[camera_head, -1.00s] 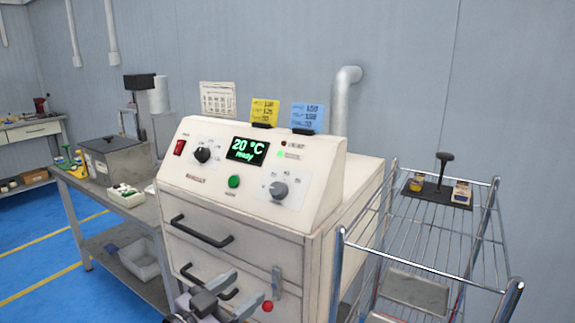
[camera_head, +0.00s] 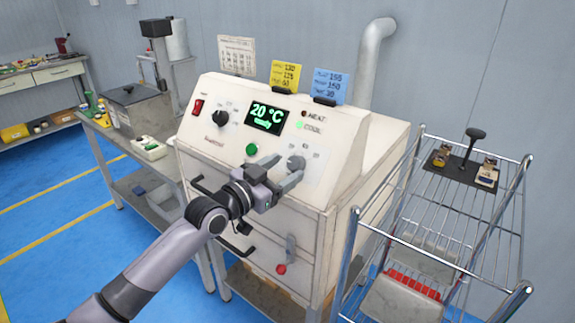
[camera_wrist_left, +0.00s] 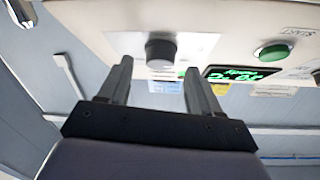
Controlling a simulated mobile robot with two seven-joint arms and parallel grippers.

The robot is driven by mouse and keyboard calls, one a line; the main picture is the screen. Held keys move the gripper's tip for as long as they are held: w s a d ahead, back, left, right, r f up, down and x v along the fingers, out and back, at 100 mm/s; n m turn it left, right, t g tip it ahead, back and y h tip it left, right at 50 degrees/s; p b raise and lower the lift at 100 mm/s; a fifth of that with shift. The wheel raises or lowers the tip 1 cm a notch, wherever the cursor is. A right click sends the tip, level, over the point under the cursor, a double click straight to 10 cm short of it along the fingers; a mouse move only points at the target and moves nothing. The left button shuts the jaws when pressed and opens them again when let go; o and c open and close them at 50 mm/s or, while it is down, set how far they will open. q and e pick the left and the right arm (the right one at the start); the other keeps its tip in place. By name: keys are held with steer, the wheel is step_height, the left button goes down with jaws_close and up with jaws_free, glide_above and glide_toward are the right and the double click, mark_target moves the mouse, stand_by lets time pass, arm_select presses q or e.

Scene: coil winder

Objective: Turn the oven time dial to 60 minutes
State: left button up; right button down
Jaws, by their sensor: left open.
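The oven (camera_head: 250,205) is a white cabinet with a sloped control panel. Its grey right-hand dial (camera_head: 296,162), with small marks around it, is the time dial. It also shows in the left wrist view as a dark round knob (camera_wrist_left: 160,52). My left gripper (camera_head: 284,172) is open at this dial, with one finger to either side of it in the picture. In the left wrist view the knob shows between the open fingertips (camera_wrist_left: 158,66); contact cannot be made out. The dial's exact pointer setting is too small to read. My right gripper is not in view.
The panel also has a red switch (camera_head: 198,107), a black dial (camera_head: 221,118), a green button (camera_head: 251,149) and a display (camera_head: 268,118) reading 20 °C. Yellow (camera_head: 286,75) and blue (camera_head: 330,86) cards stand on top. A wire rack (camera_head: 455,200) stands close at the right.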

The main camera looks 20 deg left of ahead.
arm_select(q)
steer(key=shift+x, duration=0.95)
